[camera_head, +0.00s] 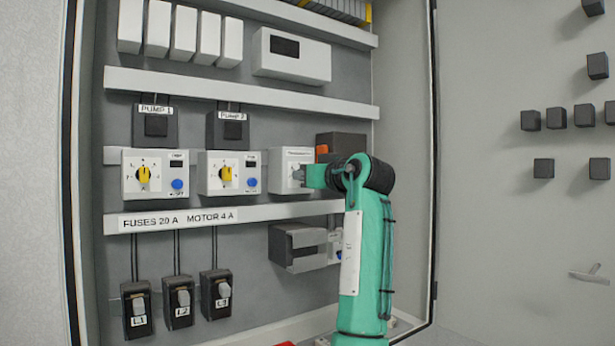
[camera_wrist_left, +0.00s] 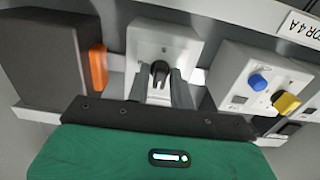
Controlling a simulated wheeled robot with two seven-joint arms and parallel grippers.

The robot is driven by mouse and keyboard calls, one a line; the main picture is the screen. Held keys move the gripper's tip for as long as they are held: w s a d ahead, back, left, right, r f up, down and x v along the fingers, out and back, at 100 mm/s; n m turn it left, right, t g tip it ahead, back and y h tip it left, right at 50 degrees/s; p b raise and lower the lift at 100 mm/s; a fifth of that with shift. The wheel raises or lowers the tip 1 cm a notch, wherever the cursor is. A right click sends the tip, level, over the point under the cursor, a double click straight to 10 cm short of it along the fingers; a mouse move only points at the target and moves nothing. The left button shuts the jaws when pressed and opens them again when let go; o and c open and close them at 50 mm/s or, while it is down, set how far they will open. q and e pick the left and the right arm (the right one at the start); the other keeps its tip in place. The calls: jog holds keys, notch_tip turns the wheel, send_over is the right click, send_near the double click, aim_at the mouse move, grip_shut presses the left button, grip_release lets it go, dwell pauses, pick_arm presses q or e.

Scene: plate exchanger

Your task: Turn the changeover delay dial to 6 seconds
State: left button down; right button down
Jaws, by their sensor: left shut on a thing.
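The dial module (camera_head: 291,157) is a white square box, third in the middle row of the open cabinet. It also shows in the left wrist view (camera_wrist_left: 178,38), upside down, with a dark knob (camera_wrist_left: 160,69) on its face. My left gripper (camera_head: 303,174) reaches the module from the right in the head view and covers part of its face. In the left wrist view its two fingers (camera_wrist_left: 161,80) are shut on the dark knob, one on each side. The dial's marks are too small to read. My right gripper is in neither view.
Two white modules with yellow knobs, (camera_head: 143,176) and (camera_head: 226,174), and blue buttons sit left of the dial. A dark box (camera_head: 342,141) with an orange part (camera_head: 321,152) is close on its right. Labelled rail (camera_head: 230,214) runs below. The open door (camera_head: 520,220) stands right.

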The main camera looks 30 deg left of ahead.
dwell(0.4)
pick_arm(q)
jog(key=c, duration=1.4)
grip_release()
jog(key=shift+c, duration=0.2)
jog(key=b+v, duration=0.6)
jog(key=v, duration=0.7)
jog(key=shift+d, duration=0.4)
jog(key=shift+s+f, duration=0.1)
jog(key=shift+f, duration=0.05)
